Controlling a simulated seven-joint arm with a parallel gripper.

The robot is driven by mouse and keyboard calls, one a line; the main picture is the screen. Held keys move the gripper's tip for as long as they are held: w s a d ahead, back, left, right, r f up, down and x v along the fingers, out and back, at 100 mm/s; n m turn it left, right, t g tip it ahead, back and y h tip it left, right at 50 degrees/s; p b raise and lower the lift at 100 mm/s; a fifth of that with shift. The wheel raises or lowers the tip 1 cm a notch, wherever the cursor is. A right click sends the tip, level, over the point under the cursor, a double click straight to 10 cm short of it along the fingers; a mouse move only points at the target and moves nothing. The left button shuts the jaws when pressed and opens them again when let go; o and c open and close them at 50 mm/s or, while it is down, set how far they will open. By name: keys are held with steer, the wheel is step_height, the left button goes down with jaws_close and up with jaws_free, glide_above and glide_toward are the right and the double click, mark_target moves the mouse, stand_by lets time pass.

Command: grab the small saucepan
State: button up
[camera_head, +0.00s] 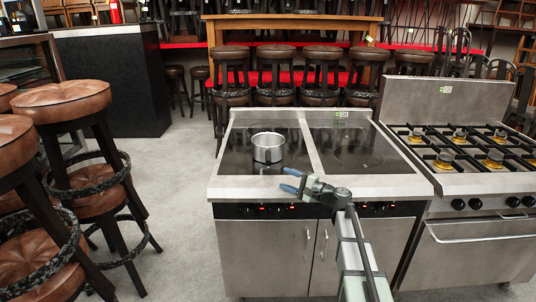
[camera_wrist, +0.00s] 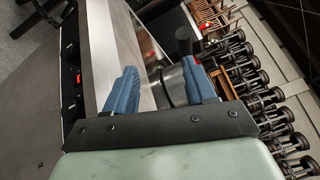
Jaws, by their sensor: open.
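The small saucepan (camera_head: 268,149) is steel and stands upright on the left black glass cooktop (camera_head: 237,150). My gripper (camera_head: 288,180) is open with blue fingers, over the front edge of the stove, to the front and right of the pan and apart from it. In the wrist view the open fingers of my gripper (camera_wrist: 160,70) have nothing held between them. There the saucepan (camera_wrist: 173,86) shows just beyond the right finger, which hides part of it. A dark handle-like shape (camera_wrist: 184,42) stands out past it.
A second, empty cooktop (camera_head: 355,148) lies to the right. A gas range (camera_head: 470,150) with several burners stands farther right. Brown stools (camera_head: 65,105) crowd the left, and more stools (camera_head: 320,75) stand behind the stove. The glass around the pan is clear.

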glide_toward(268, 154)
steer(key=shift+t, duration=0.4)
steer(key=d+f, duration=0.2)
steer(key=f, duration=0.1)
steer(key=shift+w+d+f, duration=0.1)
steer(key=shift+w+d, duration=0.1)
steer(key=shift+d, duration=0.15)
steer(key=shift+w, duration=0.3)
steer(key=x, duration=0.8)
steer(key=shift+r, duration=0.2)
steer(key=shift+r+x, duration=0.15)
steer(key=shift+x, duration=1.2)
steer(key=shift+r+x, duration=0.1)
steer(key=shift+x, duration=1.25)
steer(key=shift+s, duration=0.15)
jaws_close()
